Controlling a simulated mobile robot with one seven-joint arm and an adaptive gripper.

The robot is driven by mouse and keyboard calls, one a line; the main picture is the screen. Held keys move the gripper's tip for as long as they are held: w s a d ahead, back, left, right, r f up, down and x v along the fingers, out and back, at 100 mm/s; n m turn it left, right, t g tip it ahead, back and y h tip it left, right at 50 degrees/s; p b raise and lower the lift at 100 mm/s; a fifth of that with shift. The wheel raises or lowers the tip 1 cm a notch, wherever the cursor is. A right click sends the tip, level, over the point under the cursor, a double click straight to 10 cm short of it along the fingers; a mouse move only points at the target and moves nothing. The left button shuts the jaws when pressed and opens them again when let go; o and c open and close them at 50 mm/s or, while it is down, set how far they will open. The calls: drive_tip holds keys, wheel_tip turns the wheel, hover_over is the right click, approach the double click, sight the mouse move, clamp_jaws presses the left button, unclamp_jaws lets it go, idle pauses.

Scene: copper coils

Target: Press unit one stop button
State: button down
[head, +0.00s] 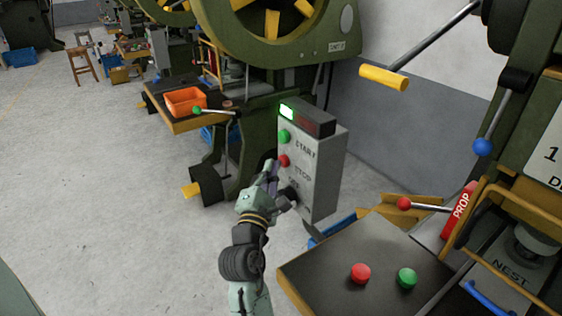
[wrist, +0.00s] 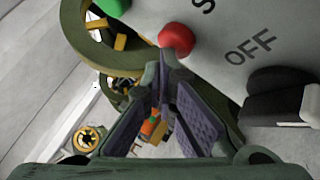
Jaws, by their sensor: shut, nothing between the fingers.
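A grey control box (head: 325,165) stands upright in the middle of the head view. Its face has a green button (head: 284,136) by START, a red stop button (head: 283,160) by STOP, and a black knob near OFF. My gripper (head: 272,168) is shut and empty at the left side of the face, its tips close to the red button. In the wrist view the red stop button (wrist: 176,40) lies just beyond the fingertips (wrist: 166,62); I cannot tell if they touch it. The green button (wrist: 113,6) and black knob (wrist: 278,92) show at the edges.
At right, a dark table (head: 325,280) bears another red button (head: 360,273) and green button (head: 407,278), by a press with levers. An orange bin (head: 185,101) sits behind left.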

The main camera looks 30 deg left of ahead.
drive_tip(key=shift+w+d, duration=0.15)
drive_tip(key=shift+w, duration=0.15)
idle(0.5)
drive_tip(key=shift+s+a, duration=0.3)
drive_tip(key=shift+s, duration=0.55)
drive_tip(key=s, duration=0.1)
drive_tip(key=s+a, duration=0.1)
drive_tip(key=s, duration=0.1)
drive_tip(key=s+a+b, duration=0.1)
drive_tip(key=shift+s, duration=0.35)
idle(0.5)
